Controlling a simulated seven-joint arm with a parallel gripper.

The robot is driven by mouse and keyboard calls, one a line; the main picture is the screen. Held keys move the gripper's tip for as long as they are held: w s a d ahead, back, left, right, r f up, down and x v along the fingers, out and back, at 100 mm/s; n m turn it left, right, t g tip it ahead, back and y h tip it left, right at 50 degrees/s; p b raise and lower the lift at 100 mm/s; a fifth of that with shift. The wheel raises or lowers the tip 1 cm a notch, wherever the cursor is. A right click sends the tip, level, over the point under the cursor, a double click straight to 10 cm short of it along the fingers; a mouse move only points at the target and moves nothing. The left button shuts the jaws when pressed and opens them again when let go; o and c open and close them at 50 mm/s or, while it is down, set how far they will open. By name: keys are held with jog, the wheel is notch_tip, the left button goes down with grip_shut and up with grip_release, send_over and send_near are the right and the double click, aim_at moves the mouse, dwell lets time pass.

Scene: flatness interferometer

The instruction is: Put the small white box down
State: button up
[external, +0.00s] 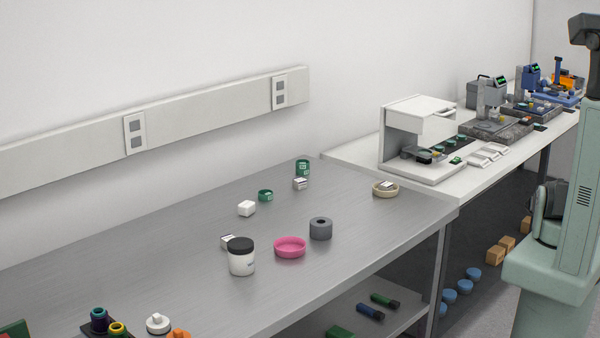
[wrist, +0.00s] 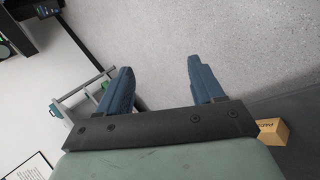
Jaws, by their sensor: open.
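My gripper is away from the box; the fingers do not show in the external view, where part of my arm stands at the right edge. The box does not show in the wrist view.
Near the box are a green ring (external: 265,196), a pink dish (external: 290,247), a grey cylinder (external: 321,229) and a black-lidded white jar (external: 241,257). A beige dish (external: 385,189) is near the right edge. A white instrument (external: 418,135) stands on the adjoining bench. Bare bench lies left of the box.

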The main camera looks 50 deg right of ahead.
jog(key=w+a+f+n+t+y, duration=0.15)
jog(key=w+a+f, duration=0.25)
jog(key=a, duration=0.8)
jog(key=w+a+f+n+y, duration=0.1)
jog(key=w+a+f+n, duration=0.3)
jog(key=a, duration=0.7)
jog(key=w+a+f+m+t+y, duration=0.1)
jog(key=w+a+f, duration=0.3)
jog(key=a, duration=0.8)
jog(key=s+a+n+g, duration=0.1)
jog(key=s+a, duration=0.2)
jog(key=a, duration=0.7)
jog(key=s+a+n+y, duration=0.1)
jog(key=s+a, duration=0.3)
jog(key=a, duration=0.6)
jog(key=s+a+n+g+y, duration=0.1)
jog(key=s+a+n, duration=0.2)
jog(key=a, duration=0.7)
jog(key=shift+s+f+g, duration=0.2)
jog(key=shift+s+g, duration=0.15)
jog(key=shift+s, duration=0.4)
